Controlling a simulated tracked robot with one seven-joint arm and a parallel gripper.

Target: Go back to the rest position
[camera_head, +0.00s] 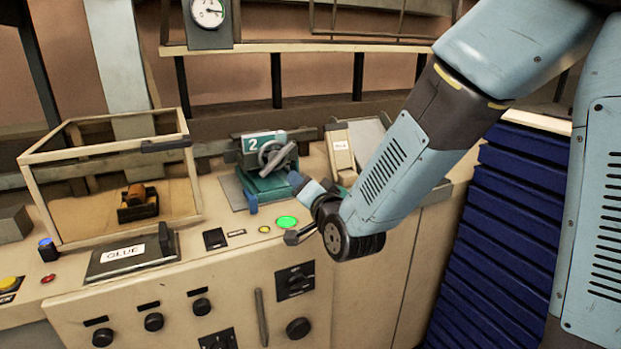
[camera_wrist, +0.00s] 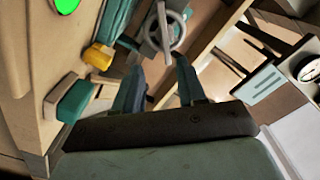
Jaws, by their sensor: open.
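Beyond the fingers is the handwheel (camera_wrist: 165,28) of a green vise-like device (camera_head: 272,184) marked with a 2. The gripper is in front of this device and apart from its wheel (camera_head: 277,157). A lit green button (camera_head: 287,222) is close to the gripper.
A glass case (camera_head: 110,180) with a small brown object (camera_head: 138,202) stands at left. A GLUE panel (camera_head: 130,256) lies before it. A tilted box (camera_head: 341,152) stands right of the device, partly behind my arm. Knobs (camera_head: 154,321) line the bench front. Blue ribbed panels (camera_head: 500,220) are at right.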

